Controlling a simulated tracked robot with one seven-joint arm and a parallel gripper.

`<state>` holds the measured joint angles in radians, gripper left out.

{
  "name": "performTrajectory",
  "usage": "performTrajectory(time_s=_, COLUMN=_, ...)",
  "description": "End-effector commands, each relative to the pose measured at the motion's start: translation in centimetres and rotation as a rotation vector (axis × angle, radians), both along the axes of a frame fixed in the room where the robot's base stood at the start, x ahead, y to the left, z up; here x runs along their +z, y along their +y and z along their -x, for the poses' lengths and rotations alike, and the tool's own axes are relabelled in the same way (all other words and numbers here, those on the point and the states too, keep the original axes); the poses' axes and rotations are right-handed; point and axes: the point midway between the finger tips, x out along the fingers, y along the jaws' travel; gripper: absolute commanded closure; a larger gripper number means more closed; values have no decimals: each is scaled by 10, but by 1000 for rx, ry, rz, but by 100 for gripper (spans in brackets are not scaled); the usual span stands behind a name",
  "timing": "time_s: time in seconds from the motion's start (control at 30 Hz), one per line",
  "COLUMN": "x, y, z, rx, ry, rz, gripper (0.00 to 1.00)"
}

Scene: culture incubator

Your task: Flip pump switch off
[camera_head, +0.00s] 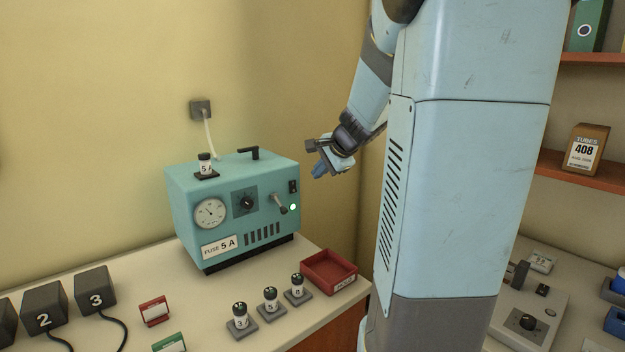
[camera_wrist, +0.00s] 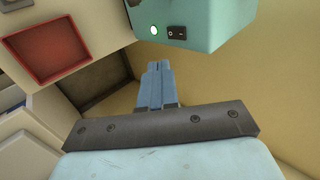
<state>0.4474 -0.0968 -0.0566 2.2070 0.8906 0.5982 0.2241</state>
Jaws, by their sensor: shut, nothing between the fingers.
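The pump is a teal box (camera_head: 232,182) on the bench, with a gauge, a black dial and a "FUSE 5 A" label on its front. A small black rocker switch (camera_head: 293,186) sits at the front's upper right, above a lit green lamp (camera_head: 293,207). In the wrist view the switch (camera_wrist: 177,33) and lamp (camera_wrist: 154,30) are near the top; which side of the rocker is pressed is unclear. My gripper (camera_head: 317,171) is shut and empty, just right of the box and apart from the switch. Its blue fingers (camera_wrist: 158,66) show below the switch in the wrist view.
A grey lever (camera_head: 279,203) sticks out left of the lamp. A capped "5 A" fuse (camera_head: 206,164) and a black handle (camera_head: 248,153) stand on top. A red tray (camera_head: 328,271) and several capped fuses (camera_head: 270,298) are in front. Black numbered blocks (camera_head: 96,290) lie left.

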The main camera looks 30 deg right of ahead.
Motion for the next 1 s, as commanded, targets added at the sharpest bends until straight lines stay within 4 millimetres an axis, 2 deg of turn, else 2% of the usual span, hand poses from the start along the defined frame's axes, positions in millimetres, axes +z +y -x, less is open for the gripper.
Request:
performTrajectory(time_s=0.2, x=10, y=-1, z=9, rx=2, ry=0, rz=1, gripper=100)
performTrajectory(time_s=0.53, x=11, y=-1, z=10, rx=2, ry=1, rz=1, gripper=100)
performTrajectory(time_s=1.0, x=-3, y=-2, z=13, rx=3, ry=1, rz=0, gripper=100)
